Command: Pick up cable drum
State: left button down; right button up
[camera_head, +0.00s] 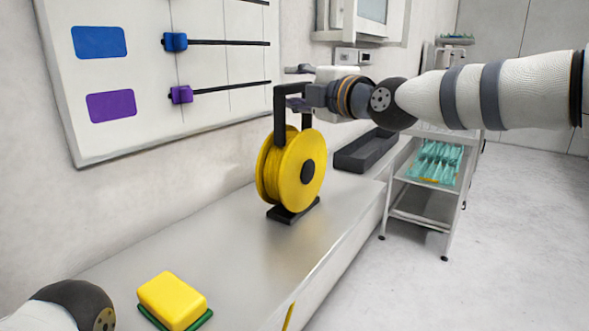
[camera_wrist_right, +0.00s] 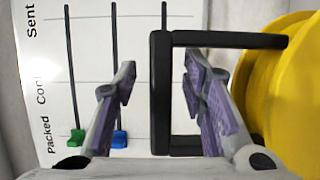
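The yellow cable drum (camera_head: 312,152) stands upright on the grey bench, on a black base with a black frame handle (camera_head: 280,108) above it. In the right wrist view the drum's yellow side (camera_wrist_right: 290,90) fills the right edge, and the handle's top bar (camera_wrist_right: 160,95) stands between my fingers. My right gripper (camera_head: 296,88) is at the top of the handle. Its purple-padded fingers (camera_wrist_right: 159,78) are open on either side of the bar, with gaps visible. My left gripper is out of view; only part of that arm shows at the lower left.
A yellow block on a green base (camera_head: 172,300) lies at the front of the bench (camera_head: 235,250). A dark tray (camera_head: 365,152) lies behind the drum. A slider board (camera_head: 140,70) hangs on the wall, and a cart (camera_head: 420,205) with teal items stands right.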

grip_shut()
jog(key=shift+r, duration=0.15)
